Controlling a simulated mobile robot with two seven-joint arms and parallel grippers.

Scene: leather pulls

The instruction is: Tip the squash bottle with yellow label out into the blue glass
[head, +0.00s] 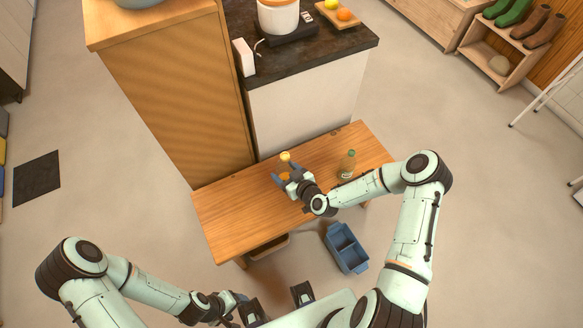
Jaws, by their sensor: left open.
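A small bottle-like thing with a yellow top and orange body (285,157) stands on the wooden bench (232,208). My right gripper (284,175) reaches across the bench to it, its fingers beside it; whether they grip it I cannot tell. Another bottle (348,164), brownish with a green cap and a pale label, stands upright to the right, apart from the fingers. Labels are too small to tell which is the squash bottle with yellow label. I cannot make out a blue glass.
A blue two-compartment crate (347,248) sits on the floor in front of the bench. A tall wooden cabinet (175,90) and a dark counter (325,52) stand behind it. The bench's left part is clear.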

